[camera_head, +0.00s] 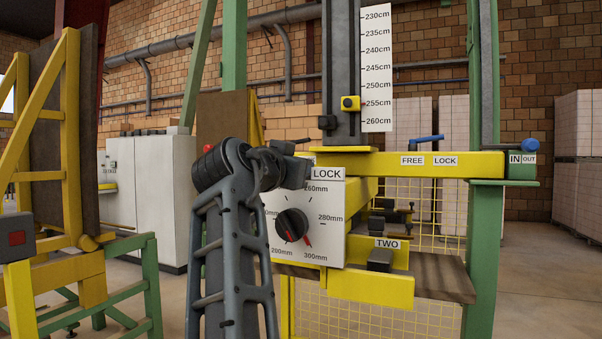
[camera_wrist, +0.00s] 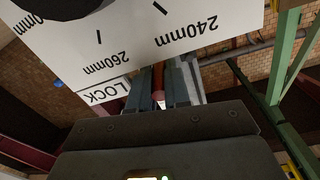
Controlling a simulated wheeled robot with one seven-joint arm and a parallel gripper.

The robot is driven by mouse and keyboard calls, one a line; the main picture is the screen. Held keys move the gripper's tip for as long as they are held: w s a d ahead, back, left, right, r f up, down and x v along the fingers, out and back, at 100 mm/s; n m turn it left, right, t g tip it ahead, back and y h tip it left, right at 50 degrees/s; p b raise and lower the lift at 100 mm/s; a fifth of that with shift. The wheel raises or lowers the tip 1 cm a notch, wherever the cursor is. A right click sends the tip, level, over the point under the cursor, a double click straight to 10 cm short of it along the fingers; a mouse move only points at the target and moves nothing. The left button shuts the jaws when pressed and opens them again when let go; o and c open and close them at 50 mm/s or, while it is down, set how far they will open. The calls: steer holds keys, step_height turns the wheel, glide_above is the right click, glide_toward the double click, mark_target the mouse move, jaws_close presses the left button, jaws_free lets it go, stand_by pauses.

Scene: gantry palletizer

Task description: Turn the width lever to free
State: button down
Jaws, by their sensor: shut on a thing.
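The white width plate (camera_head: 333,252) carries a mm scale, a black dial (camera_head: 291,224) with a red pointer near 300mm, and a LOCK label (camera_head: 327,173) on its top edge. My gripper (camera_wrist: 162,80) is at the plate's top edge, beside the LOCK label, which also shows upside down in the wrist view (camera_wrist: 108,92). Its fingers are shut on a slim reddish part, seemingly the width lever (camera_wrist: 158,96). In the head view my arm and gripper hide that lever and the plate's upper left, and no FREE label shows on this plate.
A blue lever (camera_head: 426,139) stands by other FREE and LOCK labels on the yellow beam (camera_head: 470,164). A blue knob (camera_head: 530,145) is at the IN/OUT labels. A ruler (camera_head: 376,70) rises above. Green posts (camera_head: 484,230) and a yellow frame (camera_head: 70,130) flank the space.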

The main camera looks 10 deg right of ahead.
stand_by(0.3)
steer(key=c, duration=1.1)
jaws_free()
steer(key=b+v, duration=0.1)
steer(key=v, duration=0.6)
steer(key=shift+s+a, duration=0.3)
